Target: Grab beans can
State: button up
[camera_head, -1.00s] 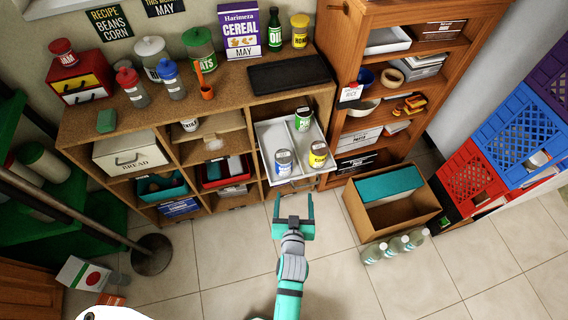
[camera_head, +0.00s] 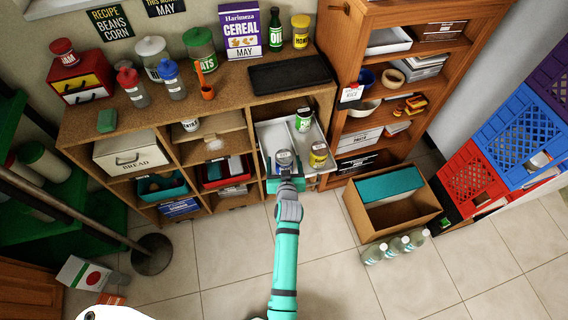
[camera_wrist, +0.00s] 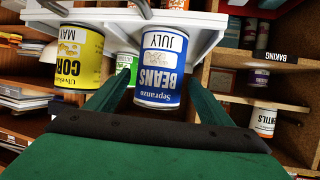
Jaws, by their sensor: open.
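The beans can (camera_wrist: 160,68) is blue and white, labelled BEANS JULY, and appears upside down in the wrist view. In the head view the can (camera_head: 284,156) stands at the front left of a white pulled-out tray (camera_head: 271,137), partly hidden by my gripper. My gripper (camera_head: 286,180) is open at the tray's front edge. In the wrist view its two green fingers (camera_wrist: 158,80) lie to either side of the can, with visible gaps; I cannot tell how far around it they reach.
A yellow corn can (camera_wrist: 80,58) stands close beside the beans can. A green-labelled can (camera_head: 303,120) stands farther back in the tray. A cardboard box (camera_head: 388,217) and several bottles (camera_head: 396,245) are on the floor to the right.

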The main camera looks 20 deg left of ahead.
jog(key=x, duration=0.5)
jog(key=shift+r, duration=0.1)
jog(key=shift+c, duration=0.5)
jog(key=c, duration=1.1)
jog(key=shift+r, duration=0.1)
jog(key=shift+c, duration=1.3)
